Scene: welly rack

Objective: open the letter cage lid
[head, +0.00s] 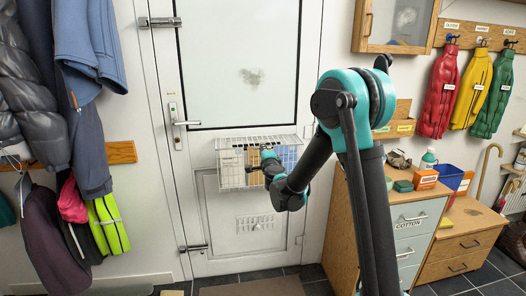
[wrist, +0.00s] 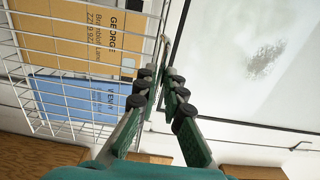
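The white wire letter cage (head: 232,172) hangs on the door below the glass pane. Its wire lid (head: 258,142) lies across the top and looks shut. In the wrist view the cage wires (wrist: 60,62) fill the left side, over an orange envelope marked GEORGE (wrist: 95,30) and a blue one (wrist: 80,100). My gripper (head: 267,152) is at the cage's upper front edge. In the wrist view its two fingers (wrist: 162,76) stand apart with a narrow gap. A thin rod-like piece (wrist: 166,46) shows just beyond the fingertips; I cannot tell whether they touch it.
The door handle (head: 182,122) is left of the cage. Coats (head: 88,50) hang at the far left. A dark mat (head: 252,288) lies on the floor.

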